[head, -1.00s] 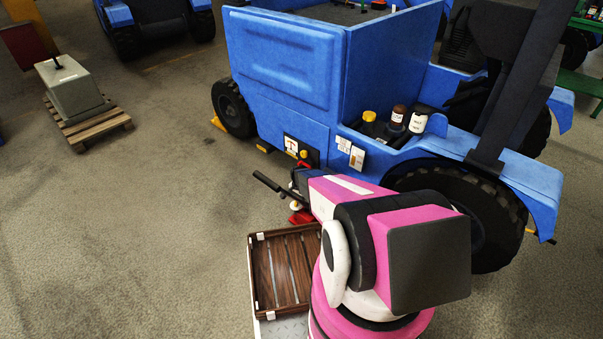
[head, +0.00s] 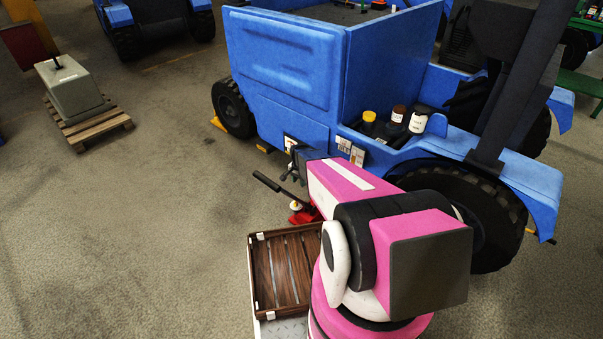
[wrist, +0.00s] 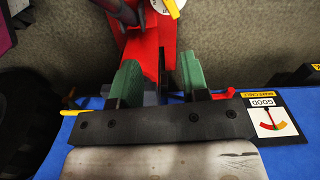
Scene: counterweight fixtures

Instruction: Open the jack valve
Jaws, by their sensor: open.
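The red jack (head: 303,216) stands on the floor beside the blue vehicle, its dark handle (head: 266,181) slanting up to the left. In the wrist view its red body (wrist: 143,52) runs up from between my fingers. A white dial with a yellow pointer (wrist: 168,8), possibly the valve, is cut off at the top edge; a small white round part (head: 295,205) also shows on the jack in the head view. My gripper (wrist: 161,76) is open, with green fingers either side of part of the red body. I cannot tell whether they touch it.
The blue vehicle (head: 285,62) stands close behind my gripper. A "brake cable good" gauge plate (wrist: 268,116) is at right in the wrist view. A brown slatted tray (head: 254,275) lies below the jack. Floor to the left is clear up to a weight on a pallet (head: 95,128).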

